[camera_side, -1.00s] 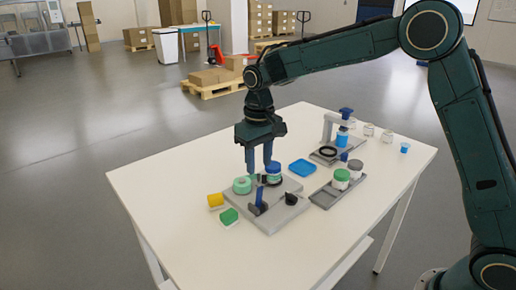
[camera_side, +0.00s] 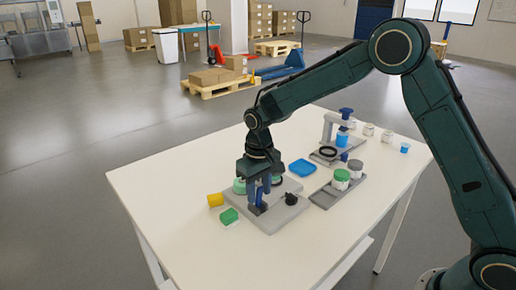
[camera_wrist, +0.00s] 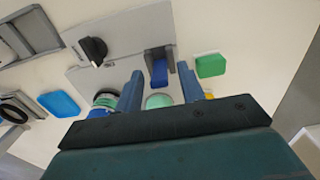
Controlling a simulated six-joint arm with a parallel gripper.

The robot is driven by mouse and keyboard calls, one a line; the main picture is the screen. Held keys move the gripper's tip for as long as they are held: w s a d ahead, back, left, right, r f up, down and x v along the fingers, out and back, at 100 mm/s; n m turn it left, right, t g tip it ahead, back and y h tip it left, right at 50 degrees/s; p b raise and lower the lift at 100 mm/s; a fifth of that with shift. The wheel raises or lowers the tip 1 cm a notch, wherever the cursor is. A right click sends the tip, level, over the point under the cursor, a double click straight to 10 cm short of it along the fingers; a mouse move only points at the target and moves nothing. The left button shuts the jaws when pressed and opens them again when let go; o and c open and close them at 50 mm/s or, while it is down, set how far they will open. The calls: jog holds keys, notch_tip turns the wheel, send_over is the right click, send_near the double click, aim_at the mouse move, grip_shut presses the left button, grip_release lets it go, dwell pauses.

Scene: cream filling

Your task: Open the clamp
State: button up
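The clamp shows in the wrist view as a blue lever (camera_wrist: 159,73) in a dark grey bracket (camera_wrist: 150,55) on a light grey fixture plate (camera_wrist: 120,45). In the side view the plate (camera_side: 272,225) lies near the table's front, and the clamp is mostly hidden by my gripper (camera_side: 259,196). My gripper (camera_wrist: 160,70) is low over the clamp, its two blue fingers apart, one on each side of the lever. I see no clear contact. A black knob (camera_side: 291,199) sits on the plate. A jar (camera_wrist: 106,100) and a mint-green round piece (camera_wrist: 159,101) are partly hidden beside the fingers.
A green block (camera_side: 229,216) and a yellow block (camera_side: 216,200) lie left of the plate. The table's front left is clear.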

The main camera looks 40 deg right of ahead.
jog(key=shift+c, duration=0.5)
grip_shut()
jog(key=shift+w, duration=0.15)
jog(key=shift+w+a+f+g, duration=0.1)
jog(key=shift+w+g, duration=0.35)
jog(key=shift+g, duration=0.5)
jog(key=shift+w+a+f+g, duration=0.1)
jog(key=shift+w+g, duration=0.35)
jog(key=shift+g, duration=0.5)
jog(key=shift+w+g, duration=0.1)
jog(key=shift+g, duration=0.2)
jog(key=shift+d, duration=0.1)
jog(key=shift+o, duration=0.5)
grip_release()
